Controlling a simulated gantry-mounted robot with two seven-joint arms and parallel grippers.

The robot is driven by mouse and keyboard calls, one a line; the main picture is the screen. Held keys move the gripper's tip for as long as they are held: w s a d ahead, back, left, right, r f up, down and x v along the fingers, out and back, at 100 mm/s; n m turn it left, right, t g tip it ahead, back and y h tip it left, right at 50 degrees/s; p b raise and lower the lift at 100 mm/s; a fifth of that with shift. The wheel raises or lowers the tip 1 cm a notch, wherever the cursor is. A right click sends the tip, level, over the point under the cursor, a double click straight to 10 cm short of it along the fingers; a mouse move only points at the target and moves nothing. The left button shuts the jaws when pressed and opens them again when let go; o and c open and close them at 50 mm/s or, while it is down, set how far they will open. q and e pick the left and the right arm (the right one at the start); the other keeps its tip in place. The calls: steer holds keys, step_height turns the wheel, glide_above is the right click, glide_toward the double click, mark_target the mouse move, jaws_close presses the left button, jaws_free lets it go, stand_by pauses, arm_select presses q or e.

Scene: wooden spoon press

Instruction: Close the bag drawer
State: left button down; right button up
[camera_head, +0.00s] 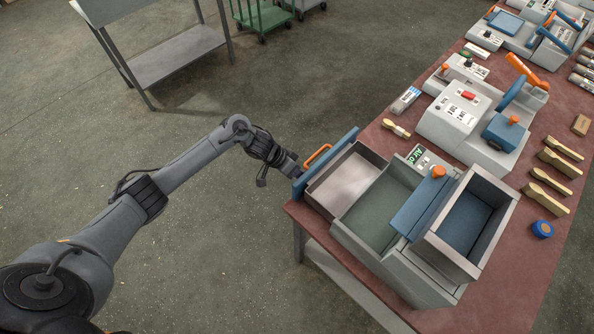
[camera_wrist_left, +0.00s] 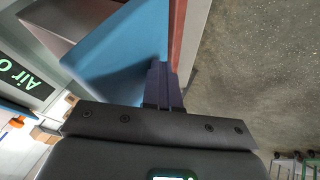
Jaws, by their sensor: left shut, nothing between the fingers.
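The bag drawer (camera_head: 343,182) is a grey metal tray pulled out from the left side of the grey machine (camera_head: 383,212). It is empty inside. Its blue front panel (camera_head: 340,157) carries an orange handle (camera_head: 317,155) and faces left. My left gripper (camera_head: 292,170) is shut and empty, at the outer face of the panel near the table's corner, below the handle in the picture. In the left wrist view the shut fingers (camera_wrist_left: 163,88) reach the blue panel (camera_wrist_left: 118,52); whether they touch it I cannot tell. My right gripper is not in view.
The red-topped table (camera_head: 376,138) also holds another grey machine (camera_head: 460,115), wooden spoons (camera_head: 545,198), a blue tape roll (camera_head: 542,229) and an open blue-lined bin (camera_head: 470,225). A metal stand (camera_head: 175,55) is further back.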

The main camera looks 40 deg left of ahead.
mark_target(311, 184)
arm_select(q)
steer(key=d+p, duration=0.1)
steer(key=d, duration=0.1)
steer(key=d+p, duration=0.1)
steer(key=d, duration=0.1)
steer(key=s+d+r+p, duration=0.1)
steer(key=d+p, duration=0.1)
steer(key=shift+d, duration=0.1)
steer(key=d+p, duration=0.1)
steer(key=d, duration=0.1)
steer(key=d+p, duration=0.1)
steer(key=d, duration=0.2)
steer(key=s+d+p, duration=0.1)
steer(key=d, duration=0.1)
steer(key=shift+s+d+f, duration=0.1)
steer(key=shift+d+f, duration=0.25)
steer(key=shift+d+p, duration=0.25)
steer(key=shift+p, duration=0.1)
steer(key=shift+s+f, duration=0.1)
steer(key=shift+f, duration=0.05)
steer(key=shift+d, duration=0.1)
